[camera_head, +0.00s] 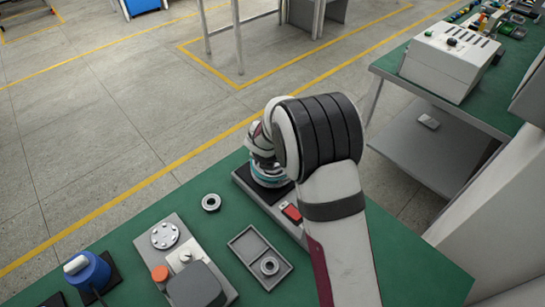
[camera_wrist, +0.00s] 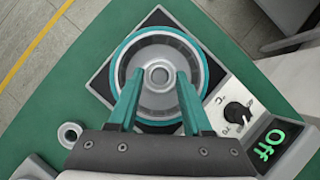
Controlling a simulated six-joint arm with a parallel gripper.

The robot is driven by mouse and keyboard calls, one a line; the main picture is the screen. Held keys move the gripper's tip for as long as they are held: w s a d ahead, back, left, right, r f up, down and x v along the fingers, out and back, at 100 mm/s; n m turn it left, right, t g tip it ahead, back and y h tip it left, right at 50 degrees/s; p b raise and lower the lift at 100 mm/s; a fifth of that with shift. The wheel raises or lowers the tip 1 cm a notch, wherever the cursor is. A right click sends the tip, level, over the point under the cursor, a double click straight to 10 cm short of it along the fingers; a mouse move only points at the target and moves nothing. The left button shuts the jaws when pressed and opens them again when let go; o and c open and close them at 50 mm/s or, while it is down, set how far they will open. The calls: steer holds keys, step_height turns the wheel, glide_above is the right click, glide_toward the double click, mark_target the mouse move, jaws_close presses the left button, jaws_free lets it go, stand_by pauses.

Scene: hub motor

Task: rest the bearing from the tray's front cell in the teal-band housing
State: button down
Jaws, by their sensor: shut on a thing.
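The teal-band housing (camera_wrist: 120,72) is a round, open-topped metal cup with a teal rim, on a dark square plate. In the head view the housing (camera_head: 268,180) shows only partly beneath my arm. My gripper (camera_wrist: 160,84) is over the cup, its two teal fingers shut on a small grey bearing (camera_wrist: 159,76) near the cup's middle. I cannot tell whether the bearing touches the housing. The grey two-cell tray (camera_head: 236,240) has its far cell empty and a ring-shaped bearing (camera_head: 269,265) in its near cell.
A loose metal ring (camera_head: 211,202) lies on the green table left of the housing. A control box with a dial (camera_wrist: 238,112) and a green "Off" display (camera_wrist: 270,142) adjoins the housing. A grey fixture (camera_head: 193,285) and a blue motor-like object (camera_head: 88,272) stand at the left.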

steer(key=shift+f, duration=0.15)
steer(key=shift+f, duration=0.3)
steer(key=shift+f, duration=0.25)
stand_by(1.6)
steer(key=shift+c, duration=1.3)
jaws_free()
steer(key=v, duration=1.5)
steer(key=shift+r, duration=0.4)
steer(key=shift+s, duration=0.15)
